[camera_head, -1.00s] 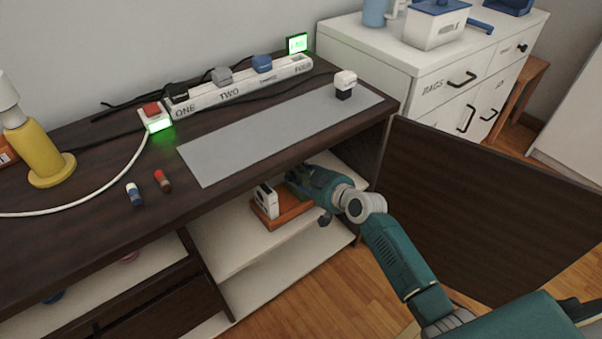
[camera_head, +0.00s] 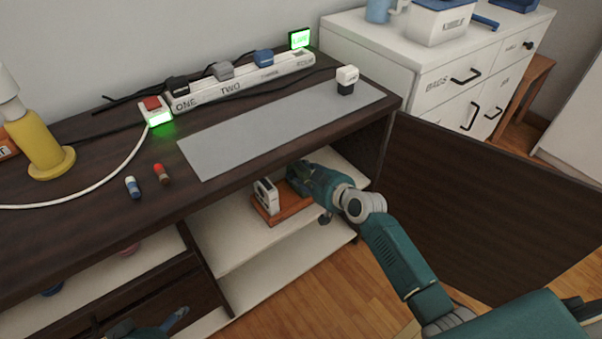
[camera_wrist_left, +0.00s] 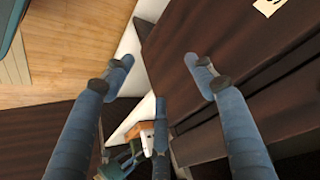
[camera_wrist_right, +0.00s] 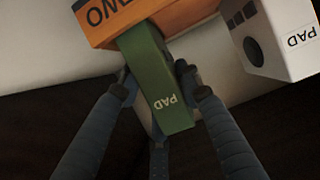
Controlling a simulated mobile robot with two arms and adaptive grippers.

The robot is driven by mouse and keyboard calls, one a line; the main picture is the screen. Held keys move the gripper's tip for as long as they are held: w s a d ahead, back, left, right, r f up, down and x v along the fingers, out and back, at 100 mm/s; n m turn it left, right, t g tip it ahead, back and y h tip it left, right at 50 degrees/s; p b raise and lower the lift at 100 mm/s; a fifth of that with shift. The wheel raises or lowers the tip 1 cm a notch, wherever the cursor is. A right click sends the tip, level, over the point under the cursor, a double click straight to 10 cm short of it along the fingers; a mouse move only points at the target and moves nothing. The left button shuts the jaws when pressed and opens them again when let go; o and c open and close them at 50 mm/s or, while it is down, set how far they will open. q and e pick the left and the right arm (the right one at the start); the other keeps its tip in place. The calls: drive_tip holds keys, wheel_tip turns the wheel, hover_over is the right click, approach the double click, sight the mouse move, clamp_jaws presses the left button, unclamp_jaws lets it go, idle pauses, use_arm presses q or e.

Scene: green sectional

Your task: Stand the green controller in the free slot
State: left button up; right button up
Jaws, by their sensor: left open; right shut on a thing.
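The green controller (camera_wrist_right: 158,85), marked PAD, is between the fingers of my right gripper (camera_wrist_right: 158,75). In the right wrist view its far end meets the orange-brown dock (camera_wrist_right: 97,22); I cannot tell how deep it sits in the slot. In the head view the dock (camera_head: 291,212) lies on the cabinet shelf and the white controller (camera_head: 267,196) stands upright in it; it also shows in the right wrist view (camera_wrist_right: 285,60). My right gripper (camera_head: 303,178) is at the dock's right part and hides the green controller. My left gripper (camera_wrist_left: 155,62) is open and empty.
The shelf (camera_head: 225,235) is bare left of the dock. The dark tabletop (camera_head: 90,225) overhangs it, carrying a grey mat (camera_head: 270,135) and a power strip (camera_head: 240,85). The open cabinet door (camera_head: 500,200) stands right of my right arm.

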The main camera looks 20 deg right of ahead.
drive_tip(key=o, duration=1.3)
drive_tip(key=shift+o, duration=0.4)
drive_tip(key=shift+s, duration=0.1)
